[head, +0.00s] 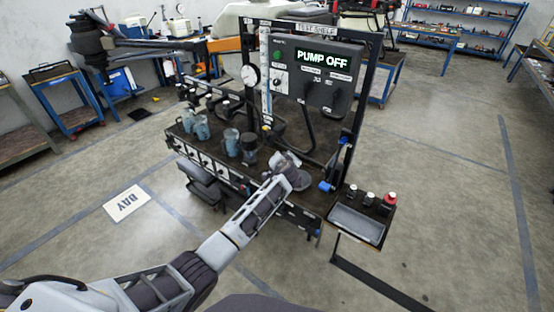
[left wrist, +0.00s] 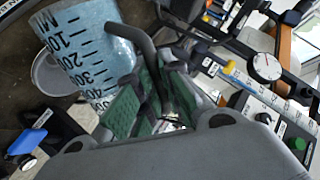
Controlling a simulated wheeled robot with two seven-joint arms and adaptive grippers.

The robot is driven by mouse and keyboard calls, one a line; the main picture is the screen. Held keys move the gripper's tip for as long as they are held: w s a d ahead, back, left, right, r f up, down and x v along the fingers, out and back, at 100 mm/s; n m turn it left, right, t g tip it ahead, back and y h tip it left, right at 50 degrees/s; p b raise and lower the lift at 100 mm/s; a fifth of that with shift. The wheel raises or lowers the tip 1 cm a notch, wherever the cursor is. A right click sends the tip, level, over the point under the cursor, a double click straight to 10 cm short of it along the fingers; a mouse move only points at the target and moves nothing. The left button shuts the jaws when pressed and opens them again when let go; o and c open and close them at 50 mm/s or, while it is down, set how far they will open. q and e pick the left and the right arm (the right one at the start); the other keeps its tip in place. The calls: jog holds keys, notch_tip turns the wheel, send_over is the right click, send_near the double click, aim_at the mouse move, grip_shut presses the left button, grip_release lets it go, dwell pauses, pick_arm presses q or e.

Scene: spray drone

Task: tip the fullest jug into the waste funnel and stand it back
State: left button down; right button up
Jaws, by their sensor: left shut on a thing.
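My left gripper (head: 283,167) is over the right part of the test shelf. In the left wrist view the green-padded fingers (left wrist: 150,95) are closed on the dark handle of a pale blue jug (left wrist: 92,45) with a black measuring scale. The jug looks tilted in the head view (head: 286,158); its contents cannot be made out. A grey round rim (left wrist: 50,75), apparently the waste funnel, shows behind the jug, and grey round parts (head: 300,181) show beside the gripper in the head view. Other blue jugs (head: 202,127) (head: 232,142) stand on the left of the shelf. My right gripper is not in view.
The dark frame (head: 345,150) and control panel (head: 318,72), reading PUMP OFF, rise behind the shelf. A gauge (head: 250,75) is at its left. The floor in front is clear.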

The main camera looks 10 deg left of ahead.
aim_at(294, 158)
pick_arm(q)
jog(key=shift+w+d+r, duration=0.15)
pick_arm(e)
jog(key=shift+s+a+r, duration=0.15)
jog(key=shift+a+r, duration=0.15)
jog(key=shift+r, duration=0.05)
pick_arm(q)
jog(key=shift+w+d+m+g+y+p, duration=0.3)
jog(key=shift+m+g+p, duration=0.1)
jog(key=shift+p, duration=0.1)
jog(key=shift+w+d+m, duration=0.15)
jog(key=shift+m, duration=0.15)
jog(key=shift+w+d+f+g+y, duration=0.25)
jog(key=shift+f+g+y, duration=0.1)
jog(key=shift+g, duration=0.15)
jog(key=shift+w+d+m+b, duration=0.1)
jog(key=shift+w+m+b, duration=0.05)
jog(key=shift+m+b, duration=0.15)
jog(key=shift+w+d+f+m+g+y+b, duration=0.25)
jog(key=shift+w+d+f+m+g+b, duration=0.15)
jog(key=shift+b, duration=0.3)
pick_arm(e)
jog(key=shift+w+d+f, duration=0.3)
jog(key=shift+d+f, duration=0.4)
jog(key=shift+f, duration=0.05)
